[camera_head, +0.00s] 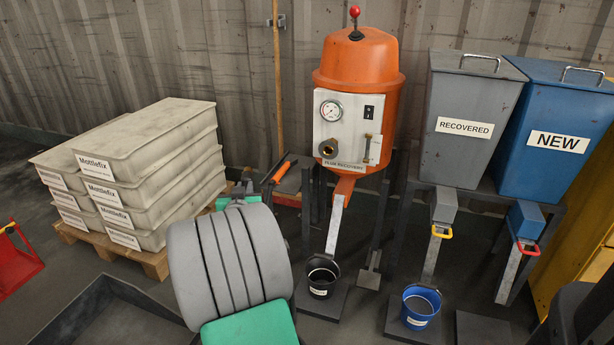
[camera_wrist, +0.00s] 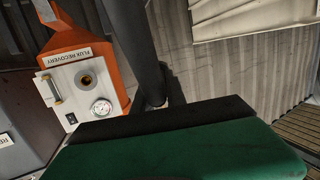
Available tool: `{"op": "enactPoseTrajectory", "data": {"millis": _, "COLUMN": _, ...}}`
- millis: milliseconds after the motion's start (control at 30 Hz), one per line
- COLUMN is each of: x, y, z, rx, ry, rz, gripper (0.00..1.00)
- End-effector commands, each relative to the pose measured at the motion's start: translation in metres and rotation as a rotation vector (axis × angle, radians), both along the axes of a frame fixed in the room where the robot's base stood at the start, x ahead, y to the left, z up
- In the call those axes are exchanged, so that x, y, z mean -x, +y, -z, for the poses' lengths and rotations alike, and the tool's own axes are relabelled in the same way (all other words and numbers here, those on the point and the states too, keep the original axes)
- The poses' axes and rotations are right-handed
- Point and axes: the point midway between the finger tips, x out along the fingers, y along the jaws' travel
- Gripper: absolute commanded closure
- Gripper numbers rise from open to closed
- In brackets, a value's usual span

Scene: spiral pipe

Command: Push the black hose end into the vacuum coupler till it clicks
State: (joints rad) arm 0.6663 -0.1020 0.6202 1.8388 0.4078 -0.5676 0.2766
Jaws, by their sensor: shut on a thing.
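The vacuum coupler is a brass ring around a dark opening (camera_head: 329,148) on the white front panel of the orange flux recovery unit (camera_head: 360,62). The coupler also shows in the wrist view (camera_wrist: 87,80), left of a thick black hose (camera_wrist: 138,45). The hose runs down from the top edge and narrows to an end that shows apart from the coupler; the depth between them is unclear. My gripper (camera_wrist: 165,118) fills the bottom of the wrist view in black and green. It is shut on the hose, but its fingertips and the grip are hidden. In the head view my arm hides most of it.
Mottlefix boxes (camera_head: 165,130) stand stacked on a pallet at left. Grey (camera_head: 465,160) and blue (camera_head: 560,110) hoppers stand right of the unit. A black bucket (camera_head: 320,275) and a blue bucket (camera_head: 421,305) stand below. The gauge and panel lever sit close to the coupler.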

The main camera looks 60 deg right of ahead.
Motion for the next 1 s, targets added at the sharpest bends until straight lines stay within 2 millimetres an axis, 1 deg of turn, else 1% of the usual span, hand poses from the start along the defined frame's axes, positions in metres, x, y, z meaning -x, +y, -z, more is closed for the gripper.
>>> {"op": "enactPoseTrajectory", "data": {"millis": 33, "x": 0.021, "y": -0.029, "z": 0.000, "rx": 0.000, "ry": -0.001, "rz": 0.071, "gripper": 1.00}}
{"op": "enactPoseTrajectory", "data": {"millis": 67, "x": 0.033, "y": -0.045, "z": -0.001, "rx": 0.001, "ry": -0.003, "rz": 0.111, "gripper": 1.00}}
{"op": "enactPoseTrajectory", "data": {"millis": 100, "x": 0.050, "y": -0.065, "z": -0.001, "rx": 0.001, "ry": -0.005, "rz": 0.164, "gripper": 1.00}}
{"op": "enactPoseTrajectory", "data": {"millis": 200, "x": 0.089, "y": -0.105, "z": -0.002, "rx": 0.006, "ry": -0.012, "rz": 0.276, "gripper": 1.00}}
{"op": "enactPoseTrajectory", "data": {"millis": 300, "x": 0.118, "y": -0.130, "z": -0.002, "rx": 0.010, "ry": -0.017, "rz": 0.353, "gripper": 1.00}}
{"op": "enactPoseTrajectory", "data": {"millis": 333, "x": 0.124, "y": -0.135, "z": -0.002, "rx": 0.010, "ry": -0.018, "rz": 0.370, "gripper": 1.00}}
{"op": "enactPoseTrajectory", "data": {"millis": 400, "x": 0.134, "y": -0.143, "z": -0.002, "rx": 0.012, "ry": -0.022, "rz": 0.394, "gripper": 1.00}}
{"op": "enactPoseTrajectory", "data": {"millis": 500, "x": 0.139, "y": -0.146, "z": -0.002, "rx": 0.013, "ry": -0.022, "rz": 0.407, "gripper": 1.00}}
{"op": "enactPoseTrajectory", "data": {"millis": 767, "x": 0.138, "y": -0.145, "z": -0.002, "rx": 0.013, "ry": -0.022, "rz": 0.405, "gripper": 1.00}}
{"op": "enactPoseTrajectory", "data": {"millis": 900, "x": 0.138, "y": -0.141, "z": 0.001, "rx": 0.015, "ry": -0.024, "rz": 0.405, "gripper": 1.00}}
{"op": "enactPoseTrajectory", "data": {"millis": 1000, "x": 0.137, "y": -0.152, "z": -0.001, "rx": 0.015, "ry": -0.023, "rz": 0.407, "gripper": 1.00}}
